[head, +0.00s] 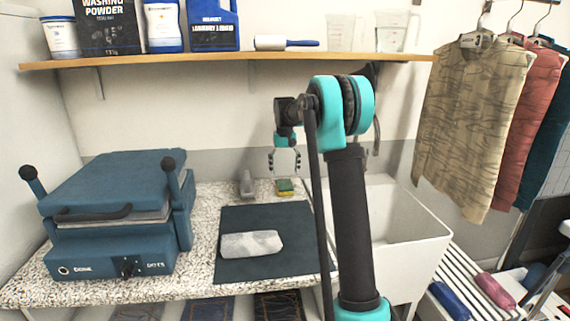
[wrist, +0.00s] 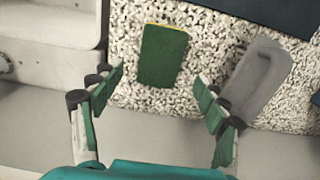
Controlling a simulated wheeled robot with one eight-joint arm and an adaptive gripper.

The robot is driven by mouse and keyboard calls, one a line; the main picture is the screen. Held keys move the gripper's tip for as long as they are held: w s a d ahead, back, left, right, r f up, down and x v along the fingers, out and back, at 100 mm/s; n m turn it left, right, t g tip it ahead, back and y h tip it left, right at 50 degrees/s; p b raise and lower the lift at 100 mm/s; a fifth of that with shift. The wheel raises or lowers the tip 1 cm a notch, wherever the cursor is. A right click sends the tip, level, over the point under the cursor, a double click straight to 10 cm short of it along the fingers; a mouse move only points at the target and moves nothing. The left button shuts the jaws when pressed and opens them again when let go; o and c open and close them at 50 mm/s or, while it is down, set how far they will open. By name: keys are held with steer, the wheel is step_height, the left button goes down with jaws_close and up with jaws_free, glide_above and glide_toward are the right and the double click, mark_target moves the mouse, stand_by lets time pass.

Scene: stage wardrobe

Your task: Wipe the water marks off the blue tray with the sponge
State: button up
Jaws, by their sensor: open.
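The sponge (head: 285,187), green with a yellow layer, lies on the speckled counter by the back wall. In the wrist view the sponge (wrist: 162,56) lies green side up just beyond the fingertips. My gripper (head: 285,160) is over the sponge, open and empty; in the wrist view the fingers (wrist: 158,85) stand wide apart and do not touch it. A flat dark blue piece (head: 287,250) on the counter is the likeliest tray. A pale grey mottled oblong (head: 250,243) lies on it. I cannot make out distinct water marks.
A grey object (head: 247,183) lies left of the sponge; in the wrist view it (wrist: 258,82) is close to the right finger. A blue press (head: 115,215) fills the counter's left. A white sink (head: 400,225) is to the right. A shelf (head: 230,59) hangs above.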

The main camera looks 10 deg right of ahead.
mark_target(284, 184)
steer(key=shift+f, duration=3.15)
steer(key=c, duration=1.3)
steer(key=shift+o, duration=0.2)
steer(key=shift+r, duration=3.55)
